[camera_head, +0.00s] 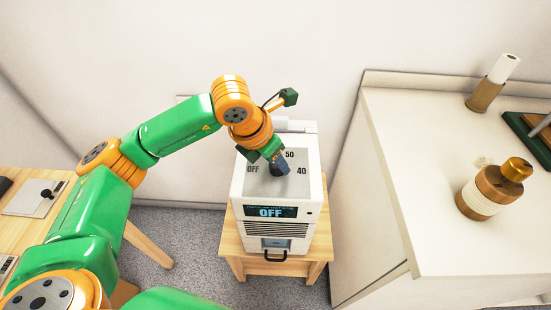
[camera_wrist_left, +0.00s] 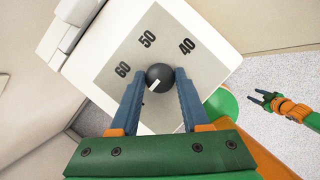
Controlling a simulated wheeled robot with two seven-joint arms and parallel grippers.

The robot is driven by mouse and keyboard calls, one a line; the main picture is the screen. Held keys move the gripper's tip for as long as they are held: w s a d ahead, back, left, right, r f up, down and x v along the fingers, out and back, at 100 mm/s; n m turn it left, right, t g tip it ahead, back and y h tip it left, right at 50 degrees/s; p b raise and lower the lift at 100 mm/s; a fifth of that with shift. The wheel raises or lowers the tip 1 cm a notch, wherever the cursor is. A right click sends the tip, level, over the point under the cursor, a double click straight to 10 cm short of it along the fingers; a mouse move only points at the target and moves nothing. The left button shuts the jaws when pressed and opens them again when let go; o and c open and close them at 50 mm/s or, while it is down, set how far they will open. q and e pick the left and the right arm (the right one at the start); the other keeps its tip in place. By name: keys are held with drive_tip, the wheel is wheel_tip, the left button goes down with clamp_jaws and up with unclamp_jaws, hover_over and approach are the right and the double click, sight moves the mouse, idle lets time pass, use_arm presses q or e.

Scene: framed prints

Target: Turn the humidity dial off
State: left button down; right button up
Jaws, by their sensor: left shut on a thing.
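The humidifier (camera_head: 280,226) is a white box with a grey dial panel on top, and its front display (camera_head: 270,212) reads OFF. The panel's OFF, 50 and 40 marks show in the head view. The dial (camera_wrist_left: 160,77) is a round black knob, partly hidden by my gripper in the head view. Its white pointer line faces lower left in the wrist view, below the 60 mark. My left gripper (camera_wrist_left: 160,80) is shut on the dial, one blue finger on each side; it also shows in the head view (camera_head: 279,168). My right gripper (camera_wrist_left: 259,97) hangs empty, fingers apart, in the wrist view.
The humidifier stands on a small wooden stool (camera_head: 318,245). A white cabinet (camera_head: 400,190) to the right bears a brown-and-white jar (camera_head: 483,204) and a paper roll on a holder (camera_head: 485,95). A wooden table (camera_head: 40,232) is at the left.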

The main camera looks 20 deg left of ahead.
use_arm(q)
drive_tip(key=shift+c, duration=1.9)
unclamp_jaws()
drive_tip(key=v, duration=0.7)
